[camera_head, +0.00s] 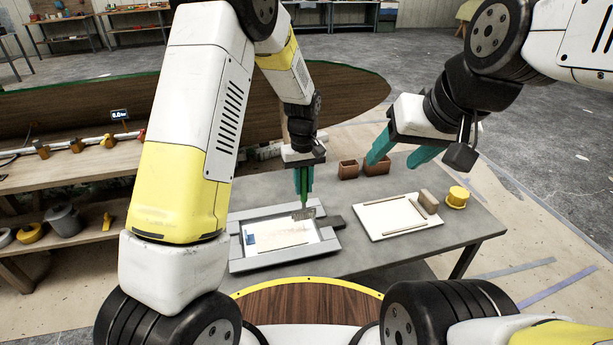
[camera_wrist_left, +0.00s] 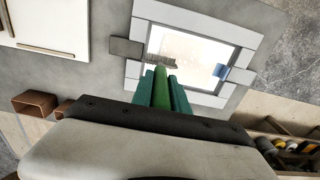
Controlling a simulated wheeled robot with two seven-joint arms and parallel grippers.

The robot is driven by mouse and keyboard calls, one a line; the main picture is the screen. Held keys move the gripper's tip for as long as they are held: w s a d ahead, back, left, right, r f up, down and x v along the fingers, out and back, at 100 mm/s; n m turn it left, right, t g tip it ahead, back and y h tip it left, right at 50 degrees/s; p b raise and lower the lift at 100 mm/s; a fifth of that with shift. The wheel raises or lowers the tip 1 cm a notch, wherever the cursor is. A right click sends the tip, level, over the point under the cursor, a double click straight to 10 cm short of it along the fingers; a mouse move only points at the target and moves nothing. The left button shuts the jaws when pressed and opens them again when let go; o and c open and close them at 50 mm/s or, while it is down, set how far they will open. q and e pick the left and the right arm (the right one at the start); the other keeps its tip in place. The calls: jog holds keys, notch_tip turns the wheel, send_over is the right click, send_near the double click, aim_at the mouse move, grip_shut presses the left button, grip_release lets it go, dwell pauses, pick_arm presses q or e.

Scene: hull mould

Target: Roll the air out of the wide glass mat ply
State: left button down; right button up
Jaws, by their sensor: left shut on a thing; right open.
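My left gripper (camera_head: 304,182) is shut on the green handle of a roller, which hangs upright. The grey ribbed head of the roller (camera_head: 303,214) is over the right part of the pale glass mat ply (camera_head: 275,236). I cannot tell whether it touches the ply. The ply lies inside a grey frame mould (camera_head: 236,252). In the left wrist view the green handle (camera_wrist_left: 160,88) sits between the fingers, and the roller head (camera_wrist_left: 161,61) is near the frame's inner edge. My right gripper (camera_head: 400,158) is open and empty above the table's back right.
A white board (camera_head: 385,220) with strips and a brown block (camera_head: 427,201) lies right of the frame, beside a yellow round pot (camera_head: 457,196). Two brown boxes (camera_head: 348,169) stand behind. A blue piece (camera_head: 250,239) is at the frame's left. A dark plate (camera_head: 333,221) sits on its right side.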

pick_arm(q)
jog(key=a, duration=1.4)
jog(key=s+d+f, duration=0.2)
jog(key=s, duration=0.5)
jog(key=shift+s+f, duration=0.25)
jog(key=shift+s, duration=0.05)
jog(key=shift+f, duration=0.75)
dwell(0.7)
